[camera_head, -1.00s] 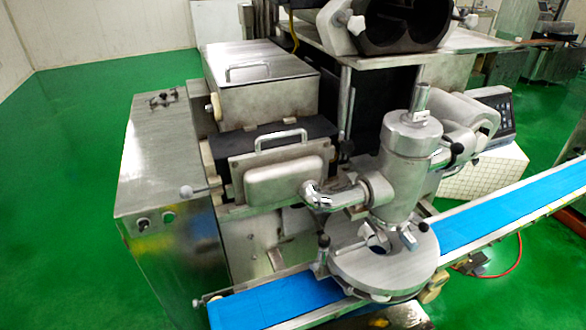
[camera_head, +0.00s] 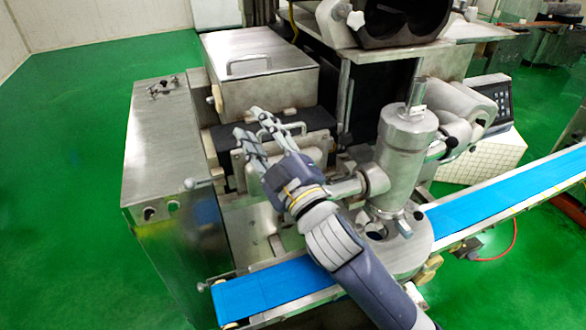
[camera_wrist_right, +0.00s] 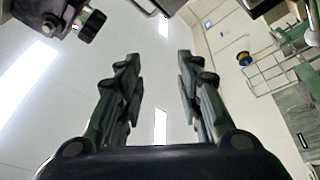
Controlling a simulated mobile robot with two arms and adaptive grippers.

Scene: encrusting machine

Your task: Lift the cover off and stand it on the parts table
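Two steel covers with bar handles show in the head view; I cannot tell which is meant. The upper box cover (camera_head: 262,52) lies flat on its housing. The front cover is lower, its handle (camera_head: 294,126) just right of my right gripper's fingers; the gripper and arm hide much of this cover. My right gripper (camera_head: 249,121) comes from the lower right with its fingers spread apart, in front of the machine. In the right wrist view the fingers (camera_wrist_right: 158,85) are open with nothing between them. My left gripper is out of view. I cannot make out a parts table.
A steel cylinder (camera_head: 407,150) stands on a round plate right of my forearm. A blue conveyor belt (camera_head: 480,204) runs along the front. Green floor at left is clear.

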